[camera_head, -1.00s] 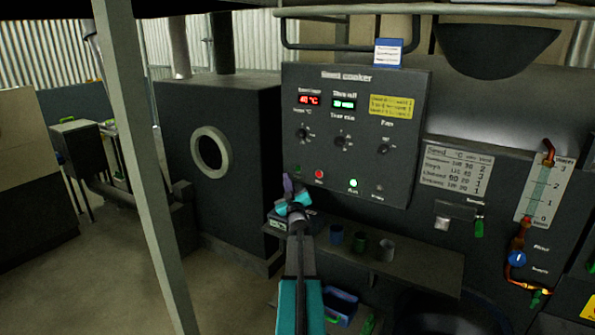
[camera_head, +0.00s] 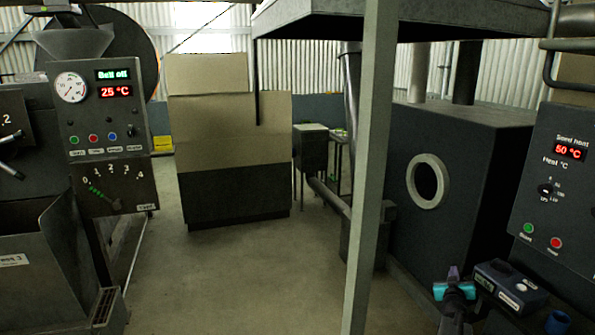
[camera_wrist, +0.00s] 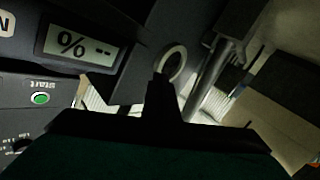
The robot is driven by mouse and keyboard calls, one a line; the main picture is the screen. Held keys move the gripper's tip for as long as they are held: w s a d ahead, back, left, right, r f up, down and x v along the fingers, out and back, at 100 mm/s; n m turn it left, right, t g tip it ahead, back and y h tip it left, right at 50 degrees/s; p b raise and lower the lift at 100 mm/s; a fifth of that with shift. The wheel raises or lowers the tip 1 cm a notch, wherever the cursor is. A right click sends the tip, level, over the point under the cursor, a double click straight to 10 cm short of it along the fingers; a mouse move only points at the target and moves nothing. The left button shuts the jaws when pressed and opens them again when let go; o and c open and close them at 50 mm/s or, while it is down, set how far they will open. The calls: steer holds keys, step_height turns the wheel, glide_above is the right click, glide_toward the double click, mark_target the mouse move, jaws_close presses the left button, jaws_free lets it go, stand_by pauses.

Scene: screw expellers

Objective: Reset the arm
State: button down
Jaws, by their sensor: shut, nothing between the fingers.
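My gripper (camera_head: 453,272) is at the lower right of the head view, with purple fingertips and a teal body. It is shut and empty. It points up, just left of a small dark meter (camera_head: 510,285) on a shelf; I cannot tell whether they touch. In the wrist view my gripper (camera_wrist: 162,82) shows as a dark shape in the middle. A display reading "% --" (camera_wrist: 80,46) is at the upper left there, above a green start button (camera_wrist: 40,98).
The cooker panel (camera_head: 560,190) reads 50 °C at the right. A dark box with a round port (camera_head: 428,181) stands behind my gripper. A grey post (camera_head: 369,180) crosses the view. A press panel (camera_head: 103,110) reads 25 °C at the left. The middle floor (camera_head: 240,270) is clear.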

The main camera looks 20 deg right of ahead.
steer(key=s+a+f+n+g+y, duration=0.1)
steer(key=s+a+f+g+y, duration=0.15)
steer(key=a+f, duration=0.9)
steer(key=s+a+f+g+y, duration=0.1)
steer(key=a+f+g+y, duration=0.15)
steer(key=a+f, duration=0.9)
steer(key=s+a+f+n+g+y, duration=0.15)
steer(key=a+f+y, duration=0.45)
steer(key=a, duration=1)
steer(key=s+a+f+g, duration=0.35)
steer(key=s+a, duration=0.25)
steer(key=a, duration=0.2)
steer(key=s+a+f+g, duration=0.2)
steer(key=s+a+f, duration=0.3)
steer(key=s+a, duration=0.15)
steer(key=s+a+n+g, duration=0.1)
steer(key=s+a+g, duration=0.1)
steer(key=s+a, duration=0.4)
steer(key=s+a+n+g, duration=0.1)
steer(key=s+a+g, duration=0.2)
steer(key=s, duration=0.9)
steer(key=a, duration=0.3)
steer(key=shift+y, duration=0.4)
steer(key=shift+a, duration=0.1)
